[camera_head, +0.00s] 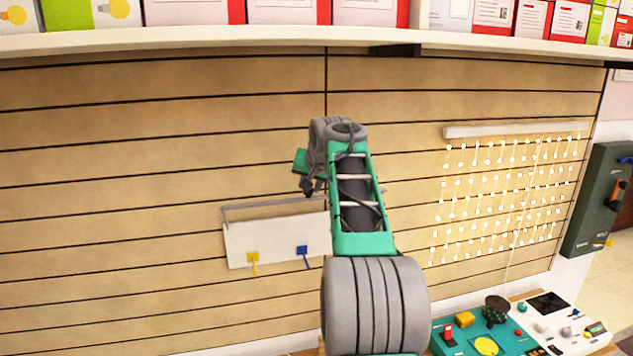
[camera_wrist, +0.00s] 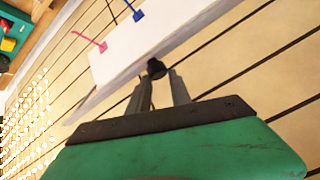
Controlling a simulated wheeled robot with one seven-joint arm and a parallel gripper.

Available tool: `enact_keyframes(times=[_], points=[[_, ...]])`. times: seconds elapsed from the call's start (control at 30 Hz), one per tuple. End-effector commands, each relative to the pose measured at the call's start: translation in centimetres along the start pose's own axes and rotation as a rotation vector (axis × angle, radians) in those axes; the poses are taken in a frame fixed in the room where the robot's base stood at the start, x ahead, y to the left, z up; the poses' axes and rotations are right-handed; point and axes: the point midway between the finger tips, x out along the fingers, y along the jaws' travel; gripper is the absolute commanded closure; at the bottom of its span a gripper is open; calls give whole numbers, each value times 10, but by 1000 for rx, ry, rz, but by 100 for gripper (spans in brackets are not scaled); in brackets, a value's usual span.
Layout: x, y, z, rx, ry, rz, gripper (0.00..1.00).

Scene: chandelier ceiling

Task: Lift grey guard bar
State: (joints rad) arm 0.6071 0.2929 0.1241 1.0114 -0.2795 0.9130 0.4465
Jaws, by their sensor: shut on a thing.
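The grey guard bar (camera_head: 270,203) runs along the upper edge of a white panel (camera_head: 275,240) on the slatted wall. Its left end bends down toward the panel's corner. My arm hides part of its right side. In the wrist view, the bar (camera_wrist: 97,104) runs slantwise along the edge of the white panel (camera_wrist: 165,35). My gripper (camera_wrist: 157,76) is shut at the bar, with a small dark piece between its fingertips. In the head view, my arm covers the fingertips.
The panel carries a yellow hook (camera_head: 253,257), a blue hook (camera_head: 302,250) and a red hook (camera_wrist: 103,47). A shelf (camera_head: 230,40) with boxes spans above. String lights (camera_head: 505,190) hang at right, above a control console (camera_head: 485,340). A dark green wall box (camera_head: 596,205) is far right.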

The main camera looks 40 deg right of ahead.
Motion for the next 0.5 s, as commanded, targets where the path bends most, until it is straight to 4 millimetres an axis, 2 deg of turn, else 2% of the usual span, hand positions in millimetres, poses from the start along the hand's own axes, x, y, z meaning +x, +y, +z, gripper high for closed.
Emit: enact_keyframes(times=[0.03, 0.23, 0.27, 0.5], points=[[5, -3, 7, -8, -17, -5, 100], [6, -2, 8, -7, -18, -4, 100], [6, -2, 8, -7, -18, -4, 74], [4, 2, 5, -2, -12, 0, 55]])
